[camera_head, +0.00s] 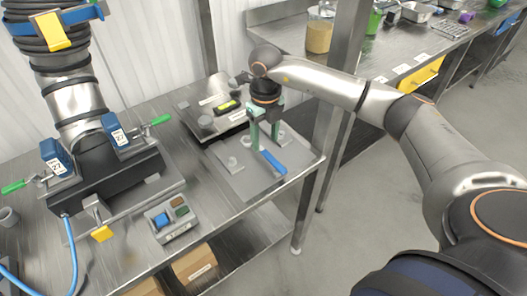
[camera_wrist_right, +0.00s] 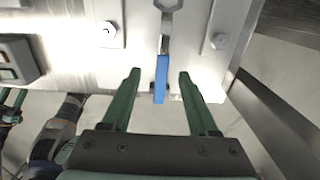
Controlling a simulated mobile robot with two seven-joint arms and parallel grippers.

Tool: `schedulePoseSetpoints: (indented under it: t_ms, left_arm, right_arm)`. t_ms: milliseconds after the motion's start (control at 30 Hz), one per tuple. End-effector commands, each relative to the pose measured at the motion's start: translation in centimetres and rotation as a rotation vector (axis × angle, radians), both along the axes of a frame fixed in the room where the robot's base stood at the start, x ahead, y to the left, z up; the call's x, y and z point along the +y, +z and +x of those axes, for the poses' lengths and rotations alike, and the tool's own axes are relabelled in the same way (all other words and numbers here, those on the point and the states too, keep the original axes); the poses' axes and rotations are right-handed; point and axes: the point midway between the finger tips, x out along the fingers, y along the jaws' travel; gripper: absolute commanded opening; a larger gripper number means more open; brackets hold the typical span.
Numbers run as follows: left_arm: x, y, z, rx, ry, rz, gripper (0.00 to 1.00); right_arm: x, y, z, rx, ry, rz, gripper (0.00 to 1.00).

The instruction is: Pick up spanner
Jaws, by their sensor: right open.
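The spanner (camera_head: 273,162) has a blue handle and lies on a grey plate (camera_head: 235,180) on the steel bench. In the right wrist view the spanner (camera_wrist_right: 161,82) runs up the picture, its metal head at the top edge. My right gripper (camera_head: 265,142) is open, its green fingers pointing down over the plate. In the wrist view the right gripper (camera_wrist_right: 160,76) has one finger on each side of the blue handle, with clear gaps. Whether the fingertips are at the handle's height cannot be told.
A hose machine (camera_head: 105,180) with green-handled clamps stands left on the bench (camera_head: 150,115). A button box (camera_head: 172,219) is in front. Pegs (camera_head: 232,163) rise from the plate. A steel post (camera_head: 335,90) stands right of the gripper. Another bench (camera_head: 290,40) is behind.

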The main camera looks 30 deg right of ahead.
Motion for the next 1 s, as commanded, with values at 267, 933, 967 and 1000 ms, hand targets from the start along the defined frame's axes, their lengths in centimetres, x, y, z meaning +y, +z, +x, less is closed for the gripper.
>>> schedulePoseSetpoints:
  t_ms: [267,933,967,1000]
  left_arm:
    - [0.0,1.0,0.0,0.000,0.000,0.000,0.50]
    - [0.0,1.0,0.0,0.001,0.000,0.000,0.50]
    - [0.0,1.0,0.0,0.001,0.000,0.000,0.50]
    - [0.0,1.0,0.0,0.001,0.000,0.000,0.50]
  right_arm:
    - [-0.4,-3.9,-0.3,0.005,-0.001,0.001,0.60]
    - [-0.4,-5.0,-0.2,0.001,0.001,0.001,0.26]
    - [-0.4,-5.0,-0.2,0.001,0.001,0.001,0.23]
    - [-0.4,-5.0,-0.2,0.001,0.001,0.001,0.18]
